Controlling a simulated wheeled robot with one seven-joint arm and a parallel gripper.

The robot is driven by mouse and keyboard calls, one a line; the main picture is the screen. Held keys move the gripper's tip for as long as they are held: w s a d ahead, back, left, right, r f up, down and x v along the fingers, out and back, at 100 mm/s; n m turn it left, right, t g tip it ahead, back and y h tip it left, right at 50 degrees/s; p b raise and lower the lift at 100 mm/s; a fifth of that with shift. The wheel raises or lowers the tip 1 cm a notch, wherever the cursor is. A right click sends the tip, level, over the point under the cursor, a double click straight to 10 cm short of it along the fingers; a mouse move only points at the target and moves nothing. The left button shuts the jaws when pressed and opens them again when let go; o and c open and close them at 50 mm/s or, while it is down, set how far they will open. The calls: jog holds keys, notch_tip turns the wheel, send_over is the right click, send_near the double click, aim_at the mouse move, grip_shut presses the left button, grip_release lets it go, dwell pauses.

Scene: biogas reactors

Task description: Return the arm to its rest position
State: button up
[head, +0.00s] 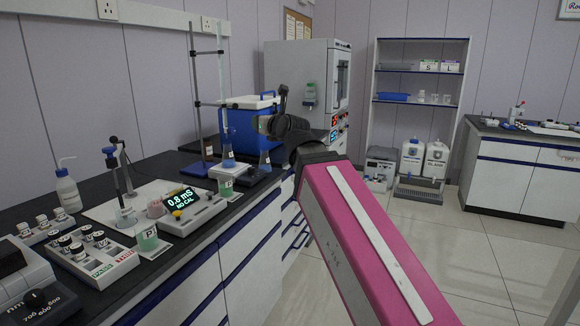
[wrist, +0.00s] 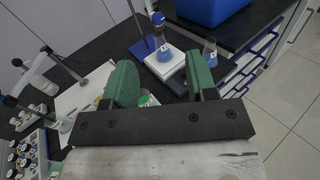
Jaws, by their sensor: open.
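My arm with its pink link (head: 365,245) reaches up from the lower right of the head view toward the bench. Its dark wrist end hangs near the bench's front edge, in front of the blue cooler box. In the head view the fingers are hard to make out. In the wrist view my gripper (wrist: 163,88) has two green fingers set wide apart. A green-labelled beaker (wrist: 148,100) shows behind the gap, partly hidden; I see nothing held.
The black bench (head: 100,190) carries a meter reading 0.8 mS (head: 182,201), a vial rack (head: 95,255), a retort stand (head: 197,90), flasks and a blue cooler box (head: 240,130). A shelf unit (head: 368,110) stands behind. The tiled floor (head: 480,245) on the right is clear.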

jog(key=w+d+f+n+g+h, duration=0.15)
jog(key=d+f+n, duration=0.3)
jog(key=f, duration=0.65)
jog(key=d+f+n+g+h, duration=0.2)
jog(key=d+f+n+g, duration=0.15)
jog(key=f+n, duration=0.45)
jog(key=w+d+f+n+g+h, duration=0.1)
jog(key=d+f+n+g+h, duration=0.3)
jog(key=f, duration=0.9)
jog(key=s+d+f+n+g, duration=0.2)
jog(key=s+d+f+n, duration=0.2)
jog(key=f, duration=0.4)
jog(key=s+d+f+n+g, duration=0.2)
jog(key=s+d+f+n, duration=0.2)
jog(key=f, duration=0.4)
jog(key=s+d+f+n+g+h, duration=0.1)
jog(key=s+d+f+n+g, duration=0.1)
jog(key=s+d+f+n, duration=0.2)
notch_tip(320, 180, down, 4)
jog(key=d+n, duration=0.2)
jog(key=shift+s+d, duration=0.25)
jog(key=shift+d, duration=0.15)
jog(key=shift+r, duration=0.1)
